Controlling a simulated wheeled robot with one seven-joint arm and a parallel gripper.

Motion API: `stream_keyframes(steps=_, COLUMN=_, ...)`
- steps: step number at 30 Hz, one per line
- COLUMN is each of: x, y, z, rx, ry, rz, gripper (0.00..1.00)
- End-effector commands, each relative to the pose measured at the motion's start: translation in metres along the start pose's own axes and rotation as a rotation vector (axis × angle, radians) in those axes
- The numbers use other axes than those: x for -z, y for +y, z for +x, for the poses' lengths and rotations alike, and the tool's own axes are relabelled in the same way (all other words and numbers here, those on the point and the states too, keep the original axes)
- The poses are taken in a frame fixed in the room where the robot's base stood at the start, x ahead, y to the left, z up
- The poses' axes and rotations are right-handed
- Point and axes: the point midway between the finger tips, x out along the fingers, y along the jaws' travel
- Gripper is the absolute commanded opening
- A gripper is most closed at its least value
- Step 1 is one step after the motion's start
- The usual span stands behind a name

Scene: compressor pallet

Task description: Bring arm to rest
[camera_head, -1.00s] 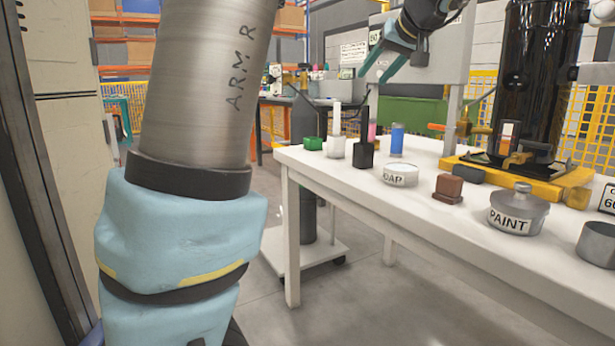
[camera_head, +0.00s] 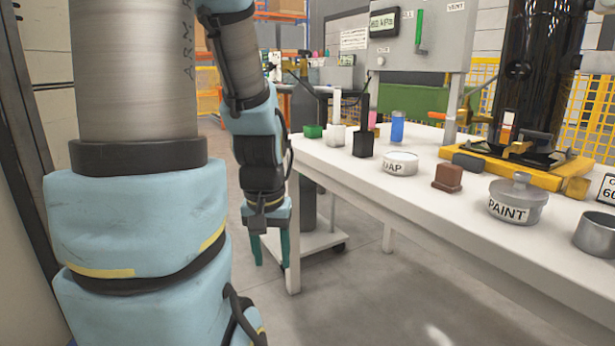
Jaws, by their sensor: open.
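My gripper (camera_head: 271,258) hangs pointing down at the left of the white table (camera_head: 440,214), close to its near left corner. Its two teal fingers are apart, with nothing between them. My arm is folded, with the forearm running down to the gripper beside my large upper link. I cannot tell whether the gripper touches the table edge; it appears to be in front of or beside the table leg.
On the table stand a soap tin (camera_head: 399,163), a brown block (camera_head: 447,178), a paint can (camera_head: 516,199), a blue cup (camera_head: 397,127) and a black holder (camera_head: 363,142). A control box (camera_head: 418,36) and black cylinder (camera_head: 541,62) rise behind. Floor (camera_head: 370,290) before the table is clear.

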Motion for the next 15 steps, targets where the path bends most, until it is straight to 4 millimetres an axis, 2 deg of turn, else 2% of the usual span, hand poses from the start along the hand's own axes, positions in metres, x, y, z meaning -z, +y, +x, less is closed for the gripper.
stream_keyframes(steps=1, x=0.005, y=0.001, z=-0.019, rx=0.000, ry=0.003, rz=0.003, gripper=0.52)
stream_keyframes(steps=8, x=0.011, y=0.001, z=-0.062, rx=0.001, ry=0.003, rz=0.003, gripper=0.52)
stream_keyframes(steps=11, x=0.014, y=0.002, z=-0.086, rx=0.001, ry=0.003, rz=0.003, gripper=0.52)
stream_keyframes(steps=15, x=0.021, y=0.002, z=-0.130, rx=0.001, ry=0.003, rz=0.003, gripper=0.52)
